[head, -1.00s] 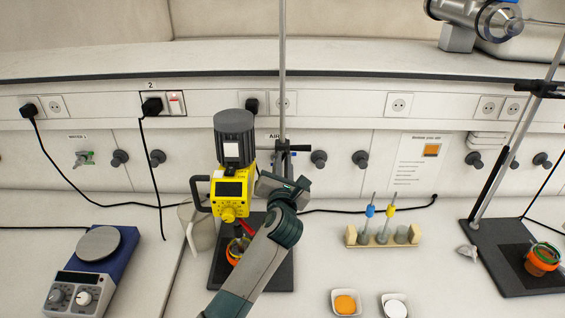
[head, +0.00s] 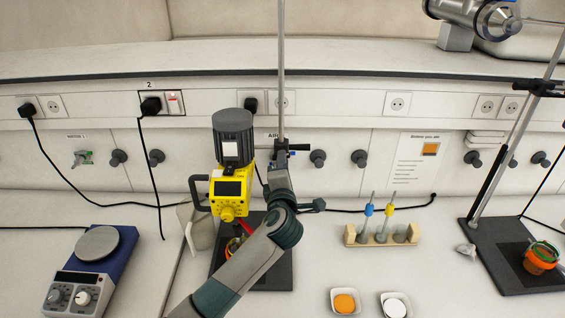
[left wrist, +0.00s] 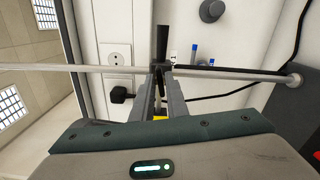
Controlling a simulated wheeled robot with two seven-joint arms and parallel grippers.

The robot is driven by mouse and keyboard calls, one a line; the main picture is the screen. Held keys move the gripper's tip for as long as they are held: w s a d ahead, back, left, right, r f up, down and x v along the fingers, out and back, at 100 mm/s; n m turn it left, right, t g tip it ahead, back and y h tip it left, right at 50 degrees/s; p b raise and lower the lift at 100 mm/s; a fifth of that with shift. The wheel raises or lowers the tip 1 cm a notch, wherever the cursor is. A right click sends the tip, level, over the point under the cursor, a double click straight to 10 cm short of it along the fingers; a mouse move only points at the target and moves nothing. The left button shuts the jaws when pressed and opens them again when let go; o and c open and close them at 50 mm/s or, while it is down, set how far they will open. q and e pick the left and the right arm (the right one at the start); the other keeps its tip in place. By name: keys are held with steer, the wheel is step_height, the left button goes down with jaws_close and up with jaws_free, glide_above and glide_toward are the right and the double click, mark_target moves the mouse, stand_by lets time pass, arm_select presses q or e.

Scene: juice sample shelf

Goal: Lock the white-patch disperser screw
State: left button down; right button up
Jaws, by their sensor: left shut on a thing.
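The yellow disperser (head: 230,190) has a grey motor with a white patch (head: 230,150) and is mounted on an upright metal rod (head: 281,70). A dark clamp with a black screw handle (head: 299,147) sits on the rod just right of the motor. My left gripper (left wrist: 163,72) is shut on the black screw handle (left wrist: 162,42), seen between its fingers in the left wrist view, where the rod runs across. In the head view my arm rises in front of the rod, and the fingertips are hard to make out. My right gripper is not in view.
A hotplate (head: 88,270) stands at the left. A vial rack (head: 382,236) and two small dishes, one with orange powder (head: 345,301), stand right of my arm. A second stand (head: 492,265) with an orange-capped jar (head: 541,257) is at the right.

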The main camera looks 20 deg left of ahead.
arm_select(q)
steer(key=shift+f+m, duration=0.1)
steer(key=shift+m, duration=1.1)
steer(key=c, duration=1.8)
jaws_free()
steer(key=shift+d, duration=0.1)
steer(key=shift+s, duration=0.1)
steer(key=b+v, duration=0.5)
steer(key=v, duration=1.2)
steer(key=shift+b, duration=0.35)
steer(key=shift+s, duration=0.15)
